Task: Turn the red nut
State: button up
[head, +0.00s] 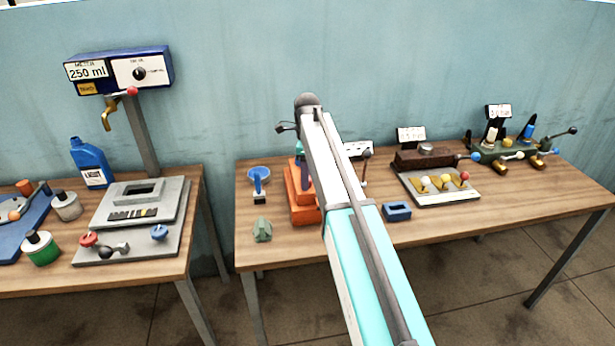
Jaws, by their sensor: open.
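A small round red part (88,240) sits at the front left of a grey plate fixture (165,243) on the left table. It is the likeliest red nut, but it is too small to tell its shape. A dark handle with a ball end (112,250) lies just beside it, and a blue round part (158,232) is on the same plate to the right. My arm rises from the bottom centre to a grey joint near the picture's middle, over the right table and well right of the red part.
A dispenser (118,70) marked 250 ml stands behind the plate, with a red ball on it. A blue bottle (92,163) and a green-banded jar (41,248) are nearby. An orange fixture (301,205) on the right table is partly covered by my arm. A gap separates the tables.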

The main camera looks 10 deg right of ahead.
notch_tip(320, 180, up, 14)
jog(key=b, duration=0.3)
jog(key=shift+f, duration=0.25)
dwell(0.5)
